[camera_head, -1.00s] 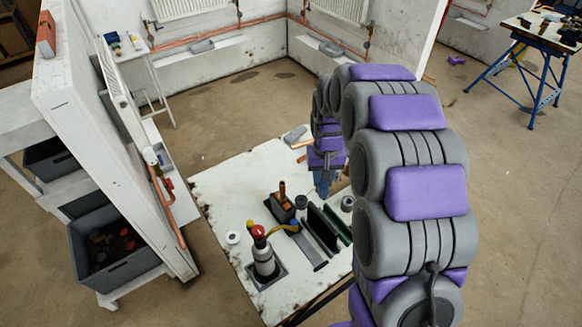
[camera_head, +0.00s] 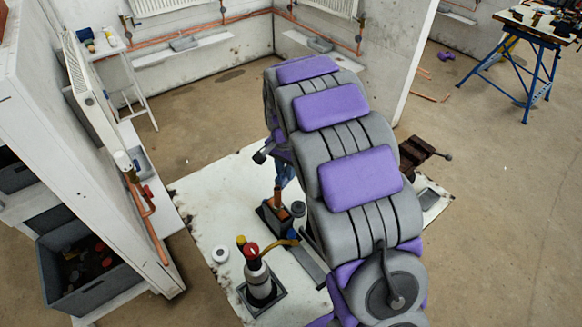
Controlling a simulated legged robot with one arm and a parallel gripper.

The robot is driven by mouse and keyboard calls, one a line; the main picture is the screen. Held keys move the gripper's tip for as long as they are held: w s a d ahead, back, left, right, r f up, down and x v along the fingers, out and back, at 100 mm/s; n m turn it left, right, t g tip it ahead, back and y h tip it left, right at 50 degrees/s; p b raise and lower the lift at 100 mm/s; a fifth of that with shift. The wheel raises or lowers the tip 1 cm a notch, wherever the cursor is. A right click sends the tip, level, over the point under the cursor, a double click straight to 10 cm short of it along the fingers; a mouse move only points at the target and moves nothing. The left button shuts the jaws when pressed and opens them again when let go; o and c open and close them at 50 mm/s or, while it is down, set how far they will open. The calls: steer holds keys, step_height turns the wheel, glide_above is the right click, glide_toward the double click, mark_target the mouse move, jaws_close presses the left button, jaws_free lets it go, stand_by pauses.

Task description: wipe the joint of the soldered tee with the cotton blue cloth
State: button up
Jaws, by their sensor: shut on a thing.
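The blue cloth (camera_head: 285,174) hangs below my gripper (camera_head: 281,160), which is shut on it. My own arm hides most of the gripper, so its fingers barely show. The copper soldered tee (camera_head: 277,197) stands upright in a dark block holder (camera_head: 271,219) on the white worktop. The cloth is right at the top of the tee in the picture. I cannot tell whether it touches the joint.
A torch bottle with a red knob (camera_head: 258,274) stands in front of the holder. A white roll (camera_head: 220,254) lies to its left on the worktop (camera_head: 215,205). A dark vise (camera_head: 420,155) sits at the right, partly behind my arm. A white partition with a radiator (camera_head: 90,85) stands left.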

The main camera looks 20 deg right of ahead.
mark_target(286, 182)
steer(key=shift+a+f, duration=0.2)
steer(key=shift+f, duration=0.2)
steer(key=shift+s+d+f+b, duration=0.1)
steer(key=shift+d+f+b, duration=0.05)
steer(key=shift+f+b, duration=0.15)
steer(key=f, duration=0.1)
steer(key=f+b, duration=0.1)
steer(key=f, duration=0.1)
steer(key=shift+s+a+f+b, duration=0.2)
steer(key=shift+s+a+b, duration=0.05)
steer(key=shift+s+b, duration=0.1)
steer(key=shift+s, duration=0.1)
steer(key=shift+w+p, duration=0.25)
steer(key=shift+p, duration=0.2)
steer(key=shift+d, duration=0.95)
steer(key=shift+a, duration=0.9)
steer(key=shift+d+p, duration=0.35)
steer(key=shift+d, duration=0.35)
steer(key=shift+s+a, duration=0.1)
steer(key=shift+a, duration=0.45)
